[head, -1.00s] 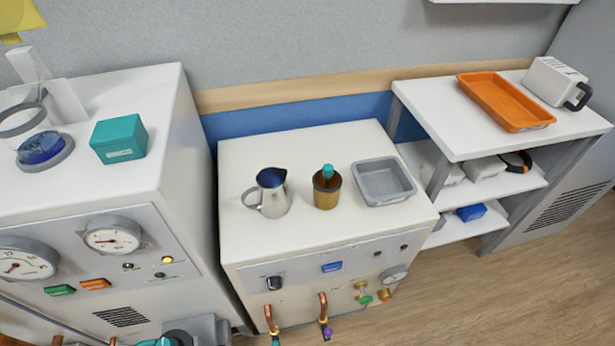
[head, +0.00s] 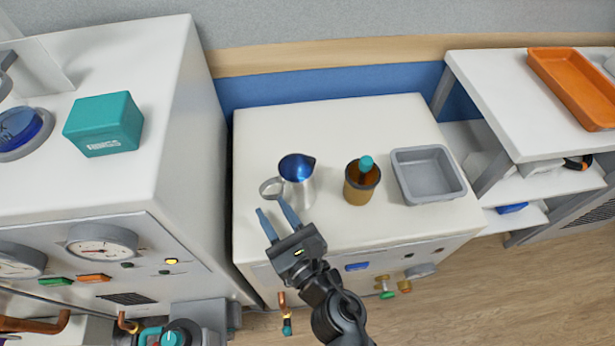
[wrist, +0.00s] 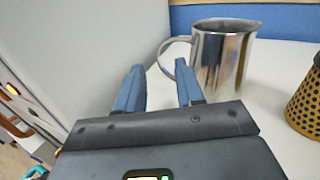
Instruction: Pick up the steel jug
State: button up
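The steel jug (head: 297,184) stands upright on the white top of the middle cabinet, its handle toward the left and its spout toward the right. It also shows in the wrist view (wrist: 222,62), with its handle on the left side. My gripper (head: 272,220) is open and empty, just in front of the jug and slightly left. Its two blue fingers (wrist: 160,88) point toward the handle side. In the wrist view the right finger overlaps the area just below the handle; I cannot tell whether it touches.
A brown perforated cup (head: 362,186) with a teal-topped item stands right of the jug, then a grey tray (head: 430,198). The taller white cabinet (head: 165,130) with a teal box (head: 104,124) rises at left. An orange tray (head: 575,90) lies on the right shelf unit.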

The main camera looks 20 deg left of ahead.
aim_at(263, 197)
jog(key=x, duration=0.7)
jog(key=shift+a+f+b, duration=0.15)
jog(key=shift+f+b, duration=0.15)
jog(key=shift+b, duration=0.1)
jog(key=shift+c, duration=0.3)
grip_shut()
dwell(0.7)
